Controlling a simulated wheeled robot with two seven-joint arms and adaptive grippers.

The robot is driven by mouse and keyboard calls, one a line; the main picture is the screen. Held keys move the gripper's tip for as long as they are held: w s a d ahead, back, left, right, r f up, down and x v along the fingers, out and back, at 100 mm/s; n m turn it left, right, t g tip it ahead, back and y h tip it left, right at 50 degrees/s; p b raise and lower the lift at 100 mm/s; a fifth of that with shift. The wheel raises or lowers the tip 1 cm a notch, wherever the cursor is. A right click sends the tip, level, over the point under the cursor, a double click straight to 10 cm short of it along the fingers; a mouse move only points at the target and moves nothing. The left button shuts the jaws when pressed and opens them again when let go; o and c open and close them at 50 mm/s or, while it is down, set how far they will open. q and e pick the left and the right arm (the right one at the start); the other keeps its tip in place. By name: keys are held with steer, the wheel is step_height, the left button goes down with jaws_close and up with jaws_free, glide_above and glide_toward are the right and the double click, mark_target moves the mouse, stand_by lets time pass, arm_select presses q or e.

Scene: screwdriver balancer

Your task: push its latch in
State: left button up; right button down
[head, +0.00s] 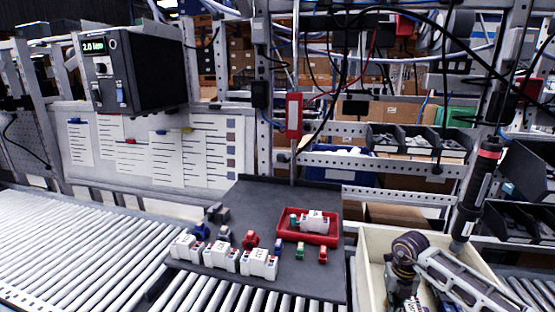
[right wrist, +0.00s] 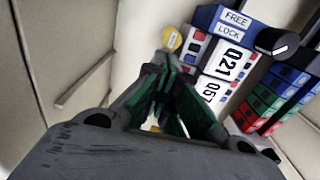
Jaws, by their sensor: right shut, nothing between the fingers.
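A blue block (right wrist: 234,24) lettered FREE and LOCK shows at the top of the right wrist view. A black knob with a white mark (right wrist: 278,42) sits at its right end, and a small yellow round part (right wrist: 172,40) is near its left end. I cannot tell which of these is the latch. In the head view my right arm reaches down into a cream bin (head: 370,270). My left gripper is out of view.
Red, green and blue pieces (right wrist: 270,95) stand right of the modules. Bin walls (right wrist: 75,50) rise at left. A dark mat (head: 262,200) holds a red tray (head: 310,238) and several white modules (head: 222,256). A roller conveyor (head: 70,245) runs at left.

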steer(key=shift+s, duration=0.1)
steer(key=shift+r, duration=0.2)
steer(key=shift+r+p, duration=0.8)
steer(key=shift+r, duration=0.45)
